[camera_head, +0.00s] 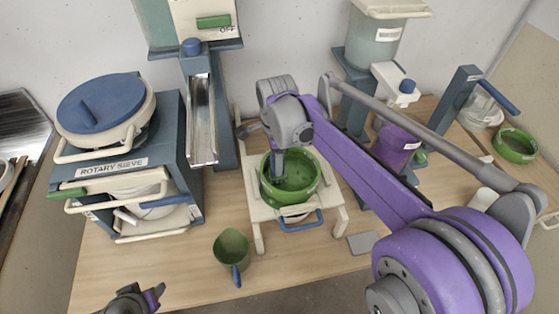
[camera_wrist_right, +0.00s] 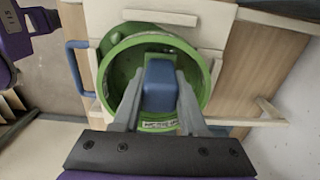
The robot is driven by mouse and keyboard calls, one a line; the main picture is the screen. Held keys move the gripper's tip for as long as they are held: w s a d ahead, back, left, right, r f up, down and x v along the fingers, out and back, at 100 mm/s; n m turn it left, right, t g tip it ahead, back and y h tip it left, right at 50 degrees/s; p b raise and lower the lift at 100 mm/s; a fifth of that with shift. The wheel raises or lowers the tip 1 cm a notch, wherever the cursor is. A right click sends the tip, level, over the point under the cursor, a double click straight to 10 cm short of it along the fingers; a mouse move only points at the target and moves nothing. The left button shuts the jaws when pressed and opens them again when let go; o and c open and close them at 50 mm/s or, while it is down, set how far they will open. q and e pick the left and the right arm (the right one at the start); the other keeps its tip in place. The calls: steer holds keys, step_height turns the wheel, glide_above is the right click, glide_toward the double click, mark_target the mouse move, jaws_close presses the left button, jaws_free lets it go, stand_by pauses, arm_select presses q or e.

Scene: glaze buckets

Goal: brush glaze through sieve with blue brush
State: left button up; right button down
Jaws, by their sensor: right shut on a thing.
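The green round sieve (camera_head: 312,199) sits on a cream stand (camera_head: 256,206) at mid-table; in the right wrist view its green rim (camera_wrist_right: 108,62) surrounds the brush. My right gripper (camera_wrist_right: 160,100) is shut on the blue brush (camera_wrist_right: 160,82), with one finger on each side of its block. In the head view the right gripper (camera_head: 280,150) points down over the sieve, and the brush reaches into its opening. The brush's lower end and any glaze under it are hidden. My left gripper (camera_head: 140,300) is at the bottom left; its jaw state is unclear.
A green jug (camera_head: 232,252) with a blue handle stands left of the stand. The rotary sieve machine (camera_head: 130,165) is at the left, and a metal chute (camera_head: 203,120) is behind. A purple container (camera_head: 395,147) and a green bowl (camera_head: 515,146) are to the right. The front table is mostly clear.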

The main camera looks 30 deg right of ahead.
steer(key=shift+s+d, duration=0.3)
steer(key=shift+d, duration=0.85)
steer(key=shift+s+d, duration=0.25)
steer(key=shift+d, duration=0.9)
steer(key=shift+s+d, duration=0.3)
steer(key=shift+d, duration=0.85)
steer(key=shift+a, duration=0.1)
steer(key=shift+a, duration=3.6)
steer(key=shift+d, duration=0.1)
glide_above(303, 179)
steer(key=shift+w, duration=0.1)
